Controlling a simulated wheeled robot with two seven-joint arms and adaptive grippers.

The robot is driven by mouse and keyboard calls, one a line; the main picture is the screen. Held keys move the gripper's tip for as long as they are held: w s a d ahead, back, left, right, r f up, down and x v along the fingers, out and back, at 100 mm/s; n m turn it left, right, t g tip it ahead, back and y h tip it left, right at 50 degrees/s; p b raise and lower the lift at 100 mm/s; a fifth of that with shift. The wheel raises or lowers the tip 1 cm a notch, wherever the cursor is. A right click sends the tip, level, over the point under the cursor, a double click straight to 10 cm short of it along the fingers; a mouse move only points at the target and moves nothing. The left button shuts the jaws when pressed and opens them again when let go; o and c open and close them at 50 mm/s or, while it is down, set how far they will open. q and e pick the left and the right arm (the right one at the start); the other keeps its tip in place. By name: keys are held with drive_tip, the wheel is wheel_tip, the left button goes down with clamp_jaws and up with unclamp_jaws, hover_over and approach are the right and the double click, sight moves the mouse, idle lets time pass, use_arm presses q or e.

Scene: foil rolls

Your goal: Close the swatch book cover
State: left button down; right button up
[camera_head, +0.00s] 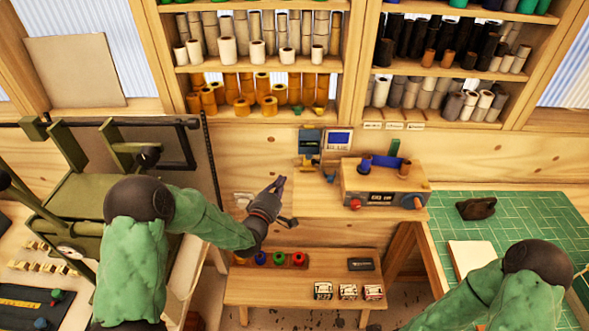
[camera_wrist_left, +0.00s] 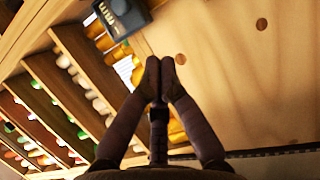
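A flat cream rectangle (camera_head: 470,256) lies on the green cutting mat at the right; it may be the swatch book, but I cannot tell for sure, nor whether a cover is open. My right arm partly hides it. My left gripper (camera_head: 280,183) is in the air in front of the wooden wall, left of the small machine and far from the cream rectangle. In the left wrist view its fingertips (camera_wrist_left: 160,72) meet with nothing seen between them. My right gripper is not seen; only its arm shows at the lower right.
A wooden machine with a display (camera_head: 385,190) stands right of my left gripper. A dark lump (camera_head: 476,208) sits on the green mat (camera_head: 540,215). A low bench (camera_head: 290,288) holds coloured spools and small boxes. Shelves of rolls (camera_head: 260,50) line the wall.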

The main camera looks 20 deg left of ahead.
use_arm(q)
drive_tip(key=w+d, duration=0.4)
drive_tip(key=w, duration=0.6)
drive_tip(key=shift+d+f+p, duration=0.15)
drive_tip(key=shift+f+p, duration=0.1)
drive_tip(key=shift+p, duration=0.15)
drive_tip(key=shift+s+d+b, duration=0.15)
drive_tip(key=shift+d+b, duration=0.25)
drive_tip(key=shift+b, duration=0.1)
